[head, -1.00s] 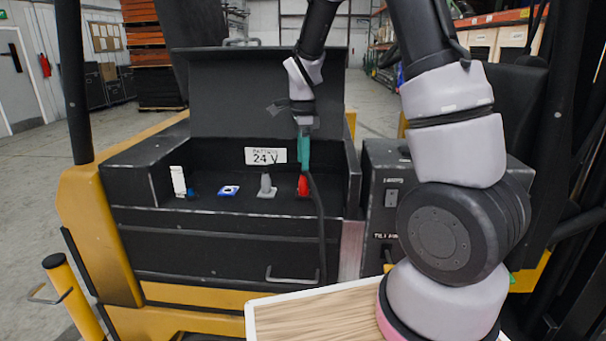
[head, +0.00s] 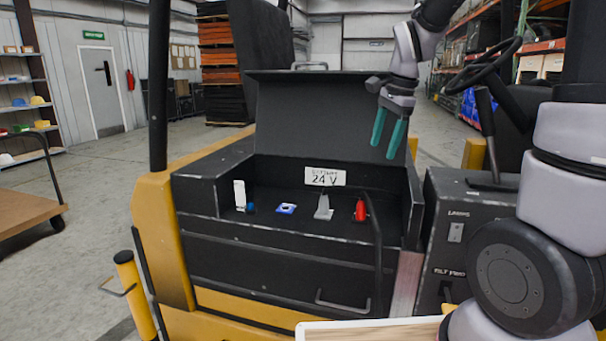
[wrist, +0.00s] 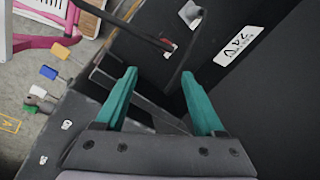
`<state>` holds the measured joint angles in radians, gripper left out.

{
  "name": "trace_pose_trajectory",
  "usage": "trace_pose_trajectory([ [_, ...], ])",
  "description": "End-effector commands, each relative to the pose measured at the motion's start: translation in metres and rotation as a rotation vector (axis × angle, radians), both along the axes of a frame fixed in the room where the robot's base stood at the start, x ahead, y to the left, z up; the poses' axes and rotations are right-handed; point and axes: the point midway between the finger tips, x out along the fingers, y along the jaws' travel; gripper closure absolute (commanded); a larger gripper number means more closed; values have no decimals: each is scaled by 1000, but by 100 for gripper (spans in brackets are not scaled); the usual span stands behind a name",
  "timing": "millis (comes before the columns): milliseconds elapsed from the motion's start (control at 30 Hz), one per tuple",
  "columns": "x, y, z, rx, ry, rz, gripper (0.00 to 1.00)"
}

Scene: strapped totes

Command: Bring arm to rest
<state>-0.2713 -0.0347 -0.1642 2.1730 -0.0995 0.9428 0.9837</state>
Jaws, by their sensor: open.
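My gripper (head: 384,150) is raised in front of the open dark lid at the right of the battery box (head: 285,252) in the head view. Its two teal fingers are apart, with nothing between them. The fingers also show in the wrist view (wrist: 159,74), spread and empty. My arm's large pale and black links fill the right of the head view. A red connector (head: 361,210) stands in the box below the gripper, apart from it. A black cable (head: 377,250) hangs over the box front beside it.
A grey post (head: 323,208), a blue-and-white piece (head: 286,208) and a white block (head: 240,195) sit in the box beneath the 24 V label (head: 325,176). A control box (head: 455,235) and steering wheel (head: 488,48) are at right. A wooden-topped board (head: 370,332) is at the bottom.

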Motion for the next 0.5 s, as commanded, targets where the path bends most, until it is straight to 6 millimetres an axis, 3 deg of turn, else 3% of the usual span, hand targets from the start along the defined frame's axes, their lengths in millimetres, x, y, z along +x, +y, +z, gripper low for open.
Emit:
trace_pose_trajectory([
  [33, -15, -6, 18, 4, -54, 63, 29],
  [200, -65, -19, 59, -33, -223, 304, 29],
  [333, -104, -26, 80, -102, -351, 480, 29],
  [500, -143, -30, 91, -211, -472, 658, 29],
])
